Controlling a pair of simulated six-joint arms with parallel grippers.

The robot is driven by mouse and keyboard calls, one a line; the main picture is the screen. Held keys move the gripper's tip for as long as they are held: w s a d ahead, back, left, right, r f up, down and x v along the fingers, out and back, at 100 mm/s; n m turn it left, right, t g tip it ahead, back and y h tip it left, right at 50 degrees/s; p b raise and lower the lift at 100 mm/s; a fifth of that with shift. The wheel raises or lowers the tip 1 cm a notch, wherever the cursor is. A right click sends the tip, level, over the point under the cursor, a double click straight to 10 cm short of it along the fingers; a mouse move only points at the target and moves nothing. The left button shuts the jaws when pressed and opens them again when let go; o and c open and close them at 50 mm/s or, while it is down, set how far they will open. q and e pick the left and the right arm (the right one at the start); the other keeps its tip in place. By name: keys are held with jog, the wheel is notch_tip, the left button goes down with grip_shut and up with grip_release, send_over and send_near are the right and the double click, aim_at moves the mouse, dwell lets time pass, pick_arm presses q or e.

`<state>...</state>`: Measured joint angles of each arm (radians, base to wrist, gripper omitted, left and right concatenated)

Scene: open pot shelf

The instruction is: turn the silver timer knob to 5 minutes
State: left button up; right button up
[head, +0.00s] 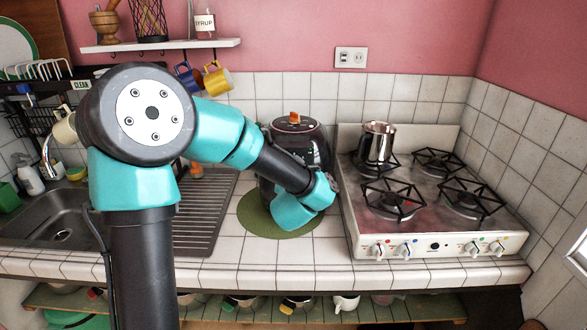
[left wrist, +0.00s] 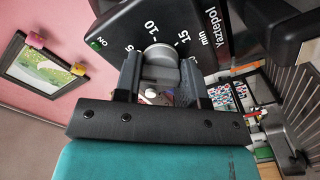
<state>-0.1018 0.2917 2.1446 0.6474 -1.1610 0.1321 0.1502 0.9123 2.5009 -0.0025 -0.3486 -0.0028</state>
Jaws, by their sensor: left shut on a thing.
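The silver timer knob (left wrist: 158,55) is on the dark face of the black appliance (left wrist: 190,20), marked "Yaztepol", in the left wrist view. Marks 5, 10, 15 and "min" run around it, with a green "ON" spot at the left. My left gripper (left wrist: 161,73) has one finger on each side of the knob and is shut on it. I cannot tell which mark the knob points to. In the head view the black appliance (head: 299,133) stands behind my left forearm, and the knob and fingertips are hidden. My right gripper is not in view.
The appliance stands on a round green mat (head: 247,222). A stove (head: 430,225) with a steel pot (head: 376,143) is close on its right. A sink with a ribbed drainboard (head: 213,222) is on its left. Mugs hang below the wall shelf (head: 160,46).

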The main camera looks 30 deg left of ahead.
pick_arm(q)
jog(key=shift+m, duration=1.1)
jog(key=o, duration=0.9)
jog(key=v, duration=1.7)
jog(key=shift+s, duration=0.2)
jog(key=shift+d, duration=0.1)
